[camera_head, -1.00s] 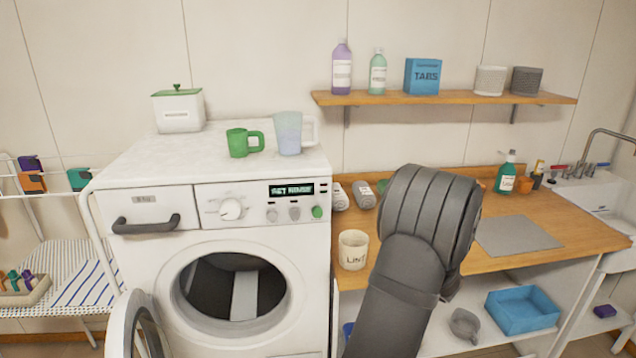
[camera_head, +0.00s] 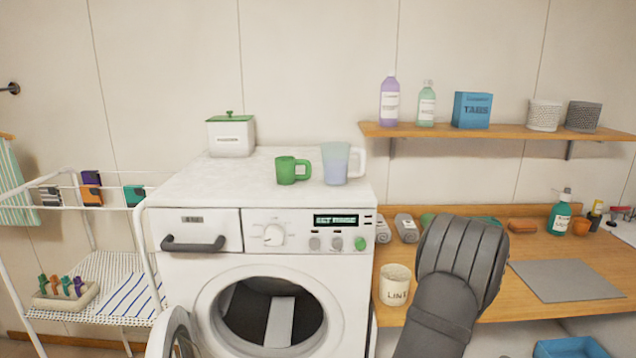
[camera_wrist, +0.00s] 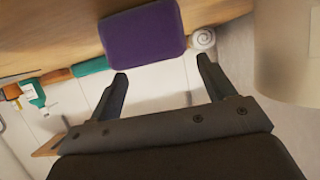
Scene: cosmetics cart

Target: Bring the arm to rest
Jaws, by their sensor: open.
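My gripper (camera_wrist: 162,70) is open in the wrist view, its two dark fingers apart with nothing held between them. A purple block (camera_wrist: 143,35) lies on the wooden surface just beyond the fingertips; I cannot tell whether they touch it. In the head view my dark grey arm rises in front of the wooden counter (camera_head: 535,250), right of the washing machine. The fingers are hidden behind the arm there.
The washing machine (camera_head: 205,258) stands left of my arm with its door open. A cream lint cup (camera_head: 395,285) stands on the counter close to my arm. A grey mat (camera_head: 566,281) lies to the right. A shelf (camera_head: 500,131) with bottles hangs above.

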